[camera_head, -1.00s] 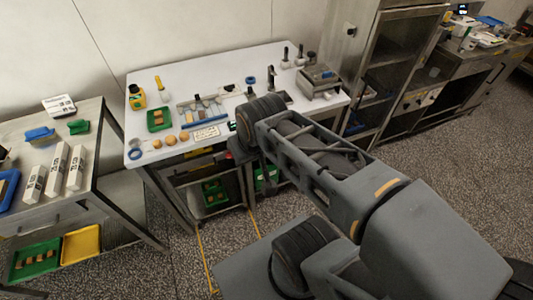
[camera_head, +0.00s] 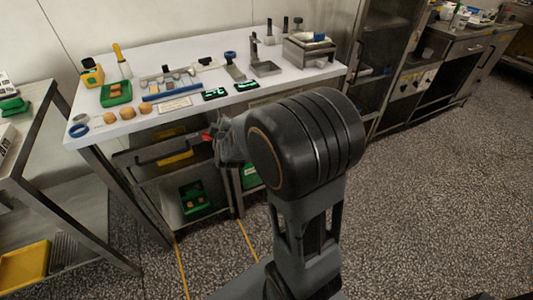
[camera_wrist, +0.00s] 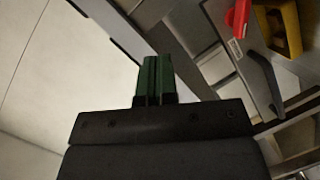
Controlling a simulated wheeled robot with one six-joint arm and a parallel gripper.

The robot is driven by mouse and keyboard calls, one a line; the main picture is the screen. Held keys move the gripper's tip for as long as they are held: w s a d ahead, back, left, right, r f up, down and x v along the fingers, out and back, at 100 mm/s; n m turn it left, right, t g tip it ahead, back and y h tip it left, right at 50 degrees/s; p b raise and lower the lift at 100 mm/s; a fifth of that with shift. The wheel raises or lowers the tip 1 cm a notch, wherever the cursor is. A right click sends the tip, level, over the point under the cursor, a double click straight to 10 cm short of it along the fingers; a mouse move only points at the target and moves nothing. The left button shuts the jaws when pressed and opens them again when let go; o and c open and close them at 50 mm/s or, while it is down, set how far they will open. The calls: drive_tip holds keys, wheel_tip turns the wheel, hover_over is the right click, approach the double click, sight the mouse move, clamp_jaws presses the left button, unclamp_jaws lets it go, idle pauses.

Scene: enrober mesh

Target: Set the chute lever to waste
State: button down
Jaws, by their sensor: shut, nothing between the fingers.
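A small red part (camera_head: 206,137), possibly the chute lever's handle, shows under the table's front edge, just left of my wrist. A red piece (camera_wrist: 238,15) also shows at the top right of the wrist view, above a small pale label. I cannot tell its setting. My gripper (camera_wrist: 155,62) is shut and empty, its two green fingers together in the wrist view. The fingers are apart from the red piece, which lies to their right in that picture. In the head view the fingers are hidden behind or within my dark wrist.
A white table (camera_head: 142,65) carries trays, tools and a grey device (camera_head: 309,48). Below it is an open drawer with a dark handle (camera_wrist: 265,80) and a yellow container (camera_wrist: 287,30). A steel trolley (camera_head: 45,125) stands left. The floor at right is clear.

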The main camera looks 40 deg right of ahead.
drive_tip(key=s+d+f+n+h+b, duration=0.1)
drive_tip(key=d+f+h+b, duration=0.1)
drive_tip(key=f+h+b, duration=0.2)
drive_tip(key=s+d+f+n+h+b, duration=0.1)
drive_tip(key=d+f+n+h+b, duration=0.1)
drive_tip(key=f+b, duration=0.3)
drive_tip(key=s+d+f+n+h+b, duration=0.1)
drive_tip(key=d+f+h+b, duration=0.3)
drive_tip(key=f, duration=0.6)
drive_tip(key=shift+f+n+h, duration=0.25)
drive_tip(key=shift+n+h, duration=0.15)
drive_tip(key=shift+h, duration=0.4)
drive_tip(key=s+d+r+b+x, duration=0.1)
drive_tip(key=b+x, duration=0.3)
drive_tip(key=x, duration=0.8)
drive_tip(key=shift+s+d+r, duration=0.35)
drive_tip(key=shift+d, duration=0.1)
